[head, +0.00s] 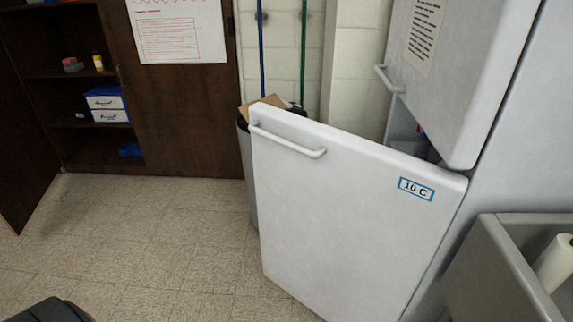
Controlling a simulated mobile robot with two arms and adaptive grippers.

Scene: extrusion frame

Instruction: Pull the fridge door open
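The lower fridge door (345,215) is white, carries a "10 C" label, and stands swung open to the left of the fridge body. Its bar handle (287,142) is near the top left of the door, with no gripper on it. The upper door (460,75) stands out from the body too and has its own handle (388,78). A little of the fridge's inside shows in the gap above the lower door. Neither gripper shows in the head view.
A dark bin (246,165) with cardboard in it stands behind the lower door's free edge. A brown cabinet (180,110) with an open shelf side is at the back left. The floor at left is clear.

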